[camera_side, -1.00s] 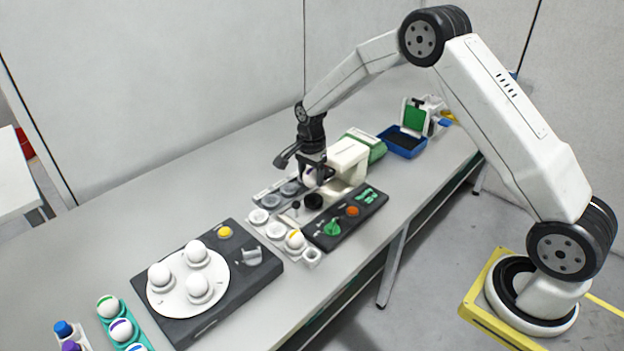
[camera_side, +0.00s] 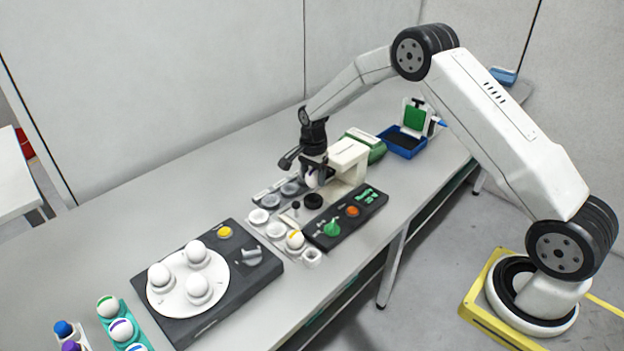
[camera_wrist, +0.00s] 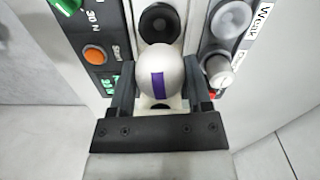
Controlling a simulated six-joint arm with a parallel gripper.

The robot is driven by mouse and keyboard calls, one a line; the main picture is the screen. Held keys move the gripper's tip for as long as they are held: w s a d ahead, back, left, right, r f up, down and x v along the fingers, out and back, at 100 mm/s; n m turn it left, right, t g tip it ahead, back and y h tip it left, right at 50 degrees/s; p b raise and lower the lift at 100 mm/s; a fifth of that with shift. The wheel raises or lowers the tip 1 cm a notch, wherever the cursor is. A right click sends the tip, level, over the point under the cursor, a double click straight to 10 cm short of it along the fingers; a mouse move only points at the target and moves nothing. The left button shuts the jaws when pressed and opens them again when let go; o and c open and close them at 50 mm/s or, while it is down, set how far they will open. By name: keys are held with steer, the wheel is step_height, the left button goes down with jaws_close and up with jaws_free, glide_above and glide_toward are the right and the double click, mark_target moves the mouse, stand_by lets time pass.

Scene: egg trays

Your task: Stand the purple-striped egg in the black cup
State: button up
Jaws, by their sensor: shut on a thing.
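My gripper (camera_side: 318,178) is shut on the purple-striped egg (camera_wrist: 160,74), with one finger on each side of it. The egg is white with a purple band facing the wrist camera. In the side view the egg (camera_side: 311,181) is partly covered by the fingers. The black cup (camera_side: 313,201) is round and dark, just below the egg in the side view. In the wrist view the black cup (camera_wrist: 158,20) is beyond the egg, and it looks empty. The egg appears apart from the cup.
A white machine body (camera_side: 348,158) stands close beside my gripper. A black control panel (camera_side: 345,218) with a green knob lies in front. A tray (camera_side: 262,234) with a yellow-striped egg is at left, and a turntable (camera_side: 215,289) with white eggs is nearer the camera.

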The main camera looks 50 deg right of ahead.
steer(key=shift+f, duration=2.2)
steer(key=shift+f, duration=0.6)
stand_by(0.4)
steer(key=o, duration=0.8)
steer(key=shift+r, duration=3.95)
steer(key=shift+r, duration=2.75)
